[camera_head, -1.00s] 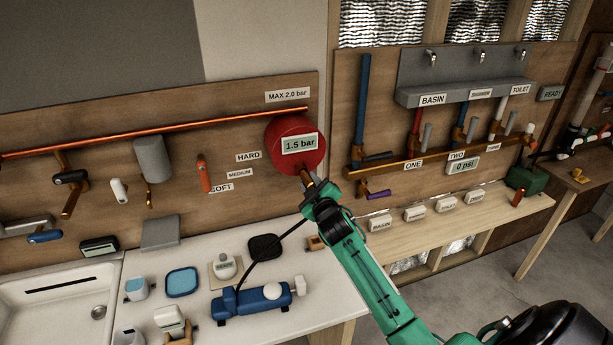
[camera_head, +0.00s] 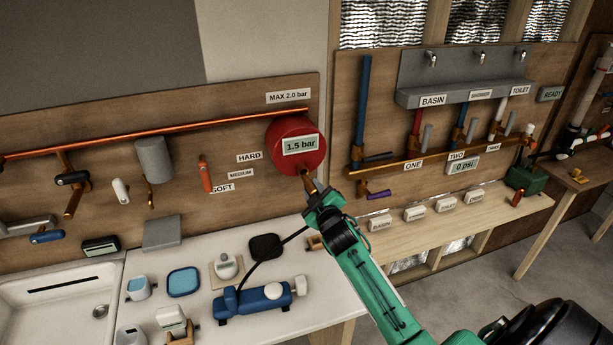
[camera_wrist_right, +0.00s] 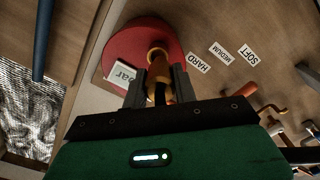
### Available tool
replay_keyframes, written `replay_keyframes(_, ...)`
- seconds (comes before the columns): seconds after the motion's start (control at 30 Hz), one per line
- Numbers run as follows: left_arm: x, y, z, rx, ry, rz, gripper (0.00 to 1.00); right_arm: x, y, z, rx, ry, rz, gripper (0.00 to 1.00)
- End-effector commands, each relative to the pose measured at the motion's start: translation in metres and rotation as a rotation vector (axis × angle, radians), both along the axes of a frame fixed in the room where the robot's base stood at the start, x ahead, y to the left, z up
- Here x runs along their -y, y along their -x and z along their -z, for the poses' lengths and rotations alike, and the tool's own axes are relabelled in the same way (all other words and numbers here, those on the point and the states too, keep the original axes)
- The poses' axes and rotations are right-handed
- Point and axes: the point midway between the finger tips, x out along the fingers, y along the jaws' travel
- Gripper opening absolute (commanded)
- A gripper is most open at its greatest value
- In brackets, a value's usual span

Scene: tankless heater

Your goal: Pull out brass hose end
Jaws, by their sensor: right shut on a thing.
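The brass hose end (camera_wrist_right: 160,72) is between the fingers of my right gripper (camera_wrist_right: 159,84) in the right wrist view. It sits just below the red round vessel (camera_wrist_right: 139,42), in line with its brass fitting. Whether it is seated on the fitting or slightly apart I cannot tell. In the head view my right gripper (camera_head: 311,188) is shut on the hose end under the red vessel (camera_head: 292,140), which bears a "1.5 bar" display (camera_head: 300,145). A black hose (camera_head: 262,257) runs from the blue pump (camera_head: 262,298) up to the gripper. My left gripper is not in view.
A copper pipe (camera_head: 150,136) runs along the wooden board left of the vessel. The white counter (camera_head: 205,238) holds the pump and small devices. A brass manifold (camera_head: 430,160) with handles is on the right-hand board. A white sink (camera_head: 50,300) is at the left.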

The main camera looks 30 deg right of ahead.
Motion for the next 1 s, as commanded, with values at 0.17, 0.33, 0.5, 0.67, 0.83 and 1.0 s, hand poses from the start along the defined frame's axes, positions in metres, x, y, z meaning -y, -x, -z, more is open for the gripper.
replay_keyframes(0.17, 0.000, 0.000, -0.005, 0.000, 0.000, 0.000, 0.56, -0.002, 0.011, -0.002, 0.001, 0.000, 0.000, 0.00)
replay_keyframes(0.33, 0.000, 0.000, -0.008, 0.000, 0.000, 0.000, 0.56, -0.005, 0.021, -0.002, 0.003, 0.001, 0.000, 0.00)
replay_keyframes(0.5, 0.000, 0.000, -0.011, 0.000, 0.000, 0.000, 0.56, -0.007, 0.030, -0.002, 0.003, 0.001, 0.000, 0.00)
replay_keyframes(0.67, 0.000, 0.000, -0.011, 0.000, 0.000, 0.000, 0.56, -0.008, 0.035, -0.002, 0.003, 0.001, 0.001, 0.00)
replay_keyframes(0.83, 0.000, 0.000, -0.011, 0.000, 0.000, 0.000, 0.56, -0.008, 0.035, -0.002, 0.003, 0.002, 0.001, 0.00)
replay_keyframes(1.0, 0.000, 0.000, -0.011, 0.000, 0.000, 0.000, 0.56, -0.008, 0.035, -0.002, 0.003, 0.001, 0.001, 0.00)
